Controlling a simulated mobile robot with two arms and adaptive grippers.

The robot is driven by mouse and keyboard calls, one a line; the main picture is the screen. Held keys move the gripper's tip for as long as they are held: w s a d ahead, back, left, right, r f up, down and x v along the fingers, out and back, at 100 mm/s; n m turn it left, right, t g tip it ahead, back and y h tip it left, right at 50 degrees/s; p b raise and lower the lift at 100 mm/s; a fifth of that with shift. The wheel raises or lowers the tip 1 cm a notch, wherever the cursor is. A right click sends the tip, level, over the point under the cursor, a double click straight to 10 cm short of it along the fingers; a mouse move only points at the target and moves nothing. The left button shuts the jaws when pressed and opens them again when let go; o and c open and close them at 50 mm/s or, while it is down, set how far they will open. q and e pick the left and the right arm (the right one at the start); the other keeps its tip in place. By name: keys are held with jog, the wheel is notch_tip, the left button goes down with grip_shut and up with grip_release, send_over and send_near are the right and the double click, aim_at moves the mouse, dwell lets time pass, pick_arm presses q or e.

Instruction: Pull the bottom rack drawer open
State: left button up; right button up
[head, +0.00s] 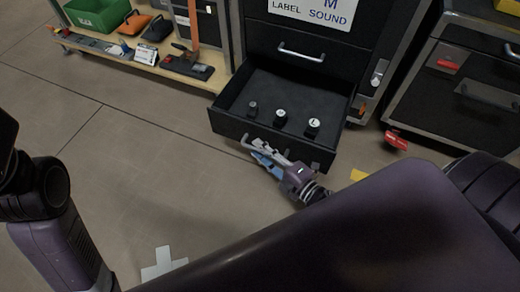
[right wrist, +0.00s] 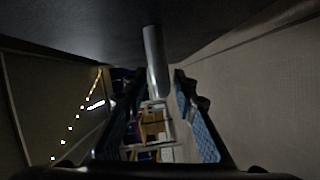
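The bottom rack drawer (head: 228,124) is black and stands pulled out from the rack, its inside showing three small dark pieces with pale tops. Its metal handle (head: 272,153) is on the front face, and shows as a grey bar in the right wrist view (right wrist: 156,62). My right gripper (head: 262,154) is at this handle, low in front of the drawer. In the right wrist view the fingers are apart with the bar's end between their tips; a gap shows beside the bar. My left arm shows at the left, its gripper out of frame.
A closed drawer (head: 300,38) with a label sign is above. A low wooden shelf (head: 150,62) with tools and a green bin (head: 97,14) is at the left. A black case (head: 465,85) stands at the right. A red object (head: 396,140) lies near it. Floor in front is mostly clear.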

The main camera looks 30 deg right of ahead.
jog(key=f+v, duration=0.1)
jog(key=v, duration=1)
jog(key=shift+s+r, duration=0.3)
jog(key=shift+r, duration=0.2)
jog(key=shift+d, duration=0.15)
